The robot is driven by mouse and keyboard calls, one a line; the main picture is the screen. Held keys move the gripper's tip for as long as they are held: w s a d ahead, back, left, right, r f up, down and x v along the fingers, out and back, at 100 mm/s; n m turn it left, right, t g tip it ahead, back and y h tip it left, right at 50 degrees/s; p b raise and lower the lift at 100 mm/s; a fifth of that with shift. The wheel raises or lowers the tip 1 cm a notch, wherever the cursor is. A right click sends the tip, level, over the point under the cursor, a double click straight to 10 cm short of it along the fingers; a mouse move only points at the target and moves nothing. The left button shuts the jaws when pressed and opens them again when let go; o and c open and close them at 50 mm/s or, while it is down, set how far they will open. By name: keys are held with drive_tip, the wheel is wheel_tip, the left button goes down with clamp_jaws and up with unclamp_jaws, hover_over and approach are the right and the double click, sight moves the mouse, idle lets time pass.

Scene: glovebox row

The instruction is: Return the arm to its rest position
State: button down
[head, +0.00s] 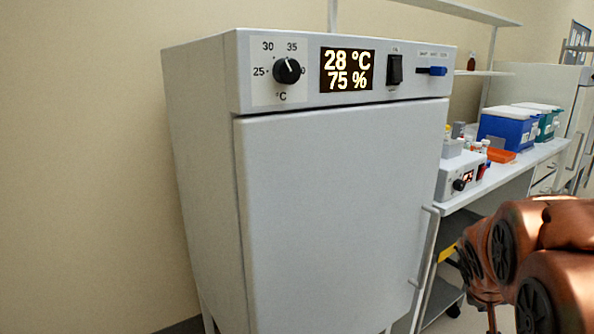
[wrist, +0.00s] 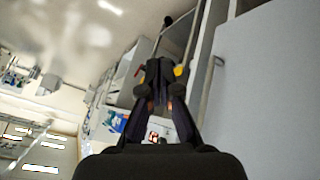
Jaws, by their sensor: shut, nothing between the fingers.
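My arm (head: 530,260) is folded at the lower right of the head view, with its copper-coloured links in front of the bench. My gripper (wrist: 160,68) shows in the wrist view with its dark fingers together and nothing between them. The fingertips lie near the picture's middle top. In the head view the gripper's fingers cannot be made out.
A white incubator cabinet (head: 335,210) with a closed door stands close ahead; its display reads 28 °C and 75 %. Its vertical door handle (head: 424,245) is near my arm. A bench (head: 510,170) to the right holds a small device, a blue box (head: 508,128) and an orange tray.

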drive_tip(key=s+a+f+n+g+y, duration=0.2)
drive_tip(key=s+a+g+y, duration=0.15)
drive_tip(key=s+a, duration=0.9)
drive_tip(key=s+a+f+n+g+y, duration=0.1)
drive_tip(key=s+a+f+g+y, duration=0.2)
drive_tip(key=s+a, duration=0.95)
drive_tip(key=s+d+r+h+p, duration=0.1)
drive_tip(key=s+d+r+p, duration=0.1)
drive_tip(key=r+p, duration=1.7)
drive_tip(key=shift+s+d+r, duration=0.2)
drive_tip(key=shift+d+r, duration=0.4)
drive_tip(key=shift+r, duration=0.05)
